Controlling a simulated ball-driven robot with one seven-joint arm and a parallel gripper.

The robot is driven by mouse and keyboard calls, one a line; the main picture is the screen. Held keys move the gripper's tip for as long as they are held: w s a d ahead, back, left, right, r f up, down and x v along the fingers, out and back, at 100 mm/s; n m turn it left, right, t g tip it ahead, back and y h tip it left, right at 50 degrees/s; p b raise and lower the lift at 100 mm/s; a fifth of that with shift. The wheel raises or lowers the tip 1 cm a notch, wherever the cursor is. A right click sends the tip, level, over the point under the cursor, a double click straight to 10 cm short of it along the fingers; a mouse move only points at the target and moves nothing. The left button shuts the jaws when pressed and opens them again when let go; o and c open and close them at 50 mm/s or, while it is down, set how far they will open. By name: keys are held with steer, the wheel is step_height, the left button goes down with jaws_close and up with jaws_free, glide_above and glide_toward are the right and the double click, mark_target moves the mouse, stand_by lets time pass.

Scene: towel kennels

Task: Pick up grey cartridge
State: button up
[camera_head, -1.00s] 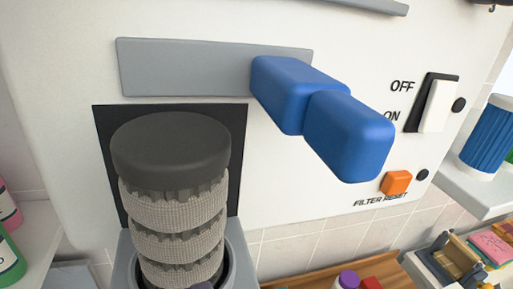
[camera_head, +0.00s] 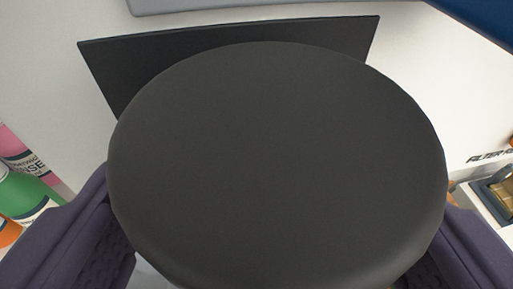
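The grey cartridge's round black top (camera_head: 277,165) fills the middle of the view, very close to the camera. Its ribbed grey body is hidden beneath the top. My gripper (camera_head: 275,245) is spread wide, with one dark purple finger at the lower left and one at the lower right of the cartridge. The top hides the fingertips, and I see no clear contact on either side.
A black back panel (camera_head: 110,75) stands right behind the cartridge on the white machine front. A blue handle (camera_head: 480,15) hangs at the upper right corner. Bottles, one of them green (camera_head: 22,192), stand at the left. A small brass-coloured thing (camera_head: 502,190) shows at the right.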

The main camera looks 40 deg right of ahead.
steer(key=shift+w+d+f, duration=0.2)
steer(key=shift+w+d, duration=0.2)
steer(key=shift+d, duration=0.05)
steer(key=shift+s+a, duration=0.1)
steer(key=shift+s, duration=0.05)
steer(key=shift+c, duration=0.4)
steer(key=c, duration=1)
steer(key=shift+r, duration=0.1)
steer(key=shift+c, duration=0.2)
